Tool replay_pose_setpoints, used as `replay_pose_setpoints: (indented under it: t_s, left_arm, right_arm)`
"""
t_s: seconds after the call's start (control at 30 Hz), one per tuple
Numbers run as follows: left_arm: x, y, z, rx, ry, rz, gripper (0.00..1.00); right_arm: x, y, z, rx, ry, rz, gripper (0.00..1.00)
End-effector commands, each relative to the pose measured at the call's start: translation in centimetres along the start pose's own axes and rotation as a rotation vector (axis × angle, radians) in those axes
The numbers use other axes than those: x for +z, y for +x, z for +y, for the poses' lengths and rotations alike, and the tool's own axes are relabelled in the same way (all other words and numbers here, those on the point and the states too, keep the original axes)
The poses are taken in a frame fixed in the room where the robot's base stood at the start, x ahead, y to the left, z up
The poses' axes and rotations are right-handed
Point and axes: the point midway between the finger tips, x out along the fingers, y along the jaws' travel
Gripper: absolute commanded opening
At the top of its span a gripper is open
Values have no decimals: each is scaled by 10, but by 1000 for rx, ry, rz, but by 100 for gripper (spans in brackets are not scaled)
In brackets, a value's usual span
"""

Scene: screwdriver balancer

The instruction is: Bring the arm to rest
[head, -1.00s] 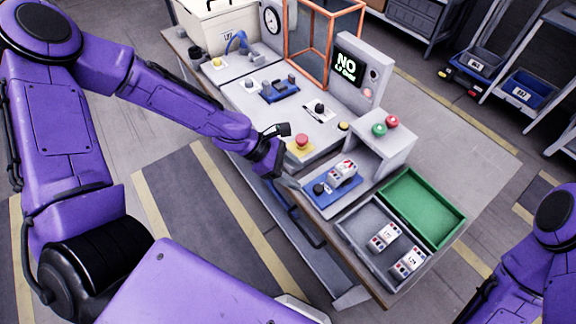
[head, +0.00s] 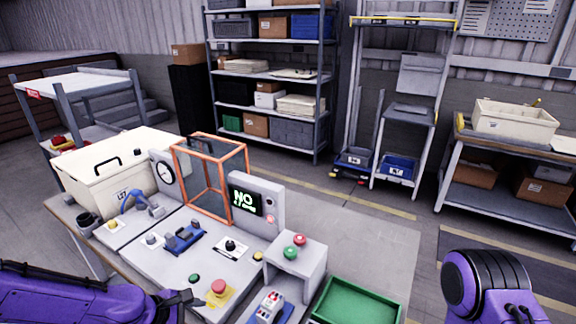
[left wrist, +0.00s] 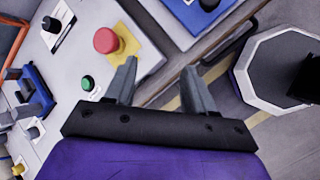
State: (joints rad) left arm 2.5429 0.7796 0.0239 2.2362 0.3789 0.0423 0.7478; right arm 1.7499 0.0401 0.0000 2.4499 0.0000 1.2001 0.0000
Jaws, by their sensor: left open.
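My left arm comes in from the lower left of the head view, and its gripper (head: 186,299) shows at the bottom edge, beside the front of the workstation. In the left wrist view the left gripper (left wrist: 160,82) has its two fingers apart with nothing between them. It is near a red mushroom button (left wrist: 107,40) on a yellow plate and a green button (left wrist: 88,83). The red button also shows in the head view (head: 218,286). My right gripper is out of view; only a purple and black part of my right arm shows at the lower right.
The bench carries an orange-framed cage (head: 211,175), a display reading "NO" (head: 245,202), a green tray (head: 356,303) and a lidded cream box (head: 118,170). Shelving (head: 268,80) and a side table (head: 515,150) stand behind. Open floor lies right of the bench.

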Motion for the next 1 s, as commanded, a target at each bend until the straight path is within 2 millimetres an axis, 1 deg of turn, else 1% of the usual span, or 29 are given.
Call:
replay_pose_setpoints:
  t_s: [0.03, 0.07, 0.1, 0.17, 0.2, 0.27, 0.3, 0.37, 0.4, 0.5, 0.53, 0.6, 0.7, 1.0]
  left_arm:
    - [-23, 10, -10, 25, 109, 123, 54]
    - [-40, 16, -17, 31, 188, 205, 54]
    - [-61, 23, -30, 27, 296, 314, 54]
    - [-91, 32, -55, -4, 464, 462, 54]
    - [-109, 37, -75, -39, 580, 549, 54]
    - [-133, 45, -111, -111, 765, 655, 54]
    - [-146, 50, -140, -171, 886, 702, 54]
    - [-157, 55, -178, -249, 1018, 722, 54]
    - [-162, 58, -201, -296, 1073, 714, 54]
    - [-168, 62, -250, -409, 1152, 658, 54]
    - [-170, 63, -261, -437, 1168, 645, 54]
    - [-173, 64, -281, -482, 1190, 623, 54]
    - [-174, 63, -291, -505, 1188, 612, 54]
    - [-174, 63, -290, -503, 1184, 613, 54]
  right_arm:
    - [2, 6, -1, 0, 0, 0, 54]
    - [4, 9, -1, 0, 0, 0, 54]
    - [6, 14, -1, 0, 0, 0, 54]
    - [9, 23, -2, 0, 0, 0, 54]
    - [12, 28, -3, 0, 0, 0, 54]
    - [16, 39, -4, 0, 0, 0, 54]
    - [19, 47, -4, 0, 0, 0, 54]
    - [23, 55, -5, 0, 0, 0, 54]
    - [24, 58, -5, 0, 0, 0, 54]
    - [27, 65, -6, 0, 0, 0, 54]
    - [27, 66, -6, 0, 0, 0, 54]
    - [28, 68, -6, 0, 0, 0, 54]
    - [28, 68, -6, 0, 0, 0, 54]
    - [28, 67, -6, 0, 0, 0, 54]
